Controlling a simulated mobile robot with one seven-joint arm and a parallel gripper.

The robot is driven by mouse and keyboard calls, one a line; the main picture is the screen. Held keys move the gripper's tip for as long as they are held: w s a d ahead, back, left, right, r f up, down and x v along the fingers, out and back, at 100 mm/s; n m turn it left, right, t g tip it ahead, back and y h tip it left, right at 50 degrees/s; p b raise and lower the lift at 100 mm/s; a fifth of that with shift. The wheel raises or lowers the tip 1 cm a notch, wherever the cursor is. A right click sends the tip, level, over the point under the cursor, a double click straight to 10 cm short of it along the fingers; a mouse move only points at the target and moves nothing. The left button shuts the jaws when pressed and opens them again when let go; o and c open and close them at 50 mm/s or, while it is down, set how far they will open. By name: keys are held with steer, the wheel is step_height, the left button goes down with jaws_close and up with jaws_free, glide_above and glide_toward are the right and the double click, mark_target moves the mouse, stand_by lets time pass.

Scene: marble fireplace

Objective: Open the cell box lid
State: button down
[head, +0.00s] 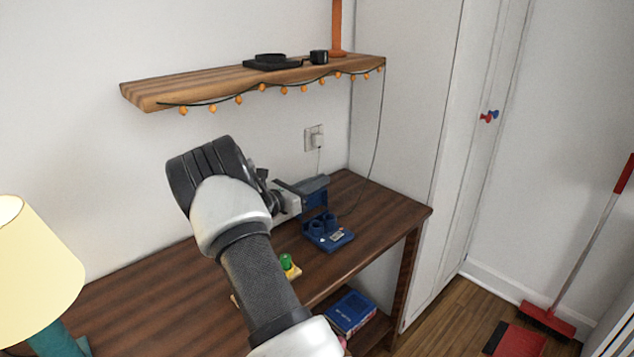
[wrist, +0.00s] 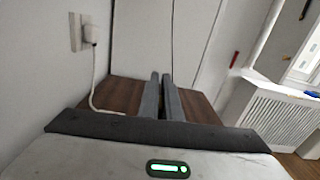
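A blue box-like holder (head: 328,236) with round wells and a small pale label stands on the brown desk (head: 385,210), right of my gripper. A blue panel (head: 316,199) stands up at its back, partly hidden by my gripper; I cannot tell if it is the cell box lid. My gripper (head: 318,186) is above the desk, beside the top of this panel. In the wrist view, the two grey fingers (wrist: 161,80) lie almost together, with nothing visible between them. The wrist view shows no blue box.
A flat blue box or book (head: 350,312) lies on the lower shelf. A small green and yellow item (head: 288,266) is on the desk by my arm. A wooden wall shelf (head: 250,84) with string lights hangs above. A lamp (head: 35,265) stands left. The desk's right end is clear.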

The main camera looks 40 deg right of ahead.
stand_by(0.9)
steer(key=c, duration=2)
jaws_free()
steer(key=shift+a, duration=0.1)
steer(key=shift+s+a+p, duration=0.25)
steer(key=shift+a+p, duration=0.35)
steer(key=shift+a, duration=2.7)
steer(key=shift+s+a+p, duration=0.25)
steer(key=shift+a+p, duration=0.4)
steer(key=shift+a, duration=2.65)
steer(key=shift+s+a+p, duration=0.25)
steer(key=shift+a+p, duration=0.35)
steer(key=shift+a, duration=2.7)
steer(key=a, duration=0.5)
steer(key=a+p, duration=0.1)
steer(key=a, duration=0.1)
steer(key=shift+s+a, duration=0.2)
steer(key=shift+s, duration=0.1)
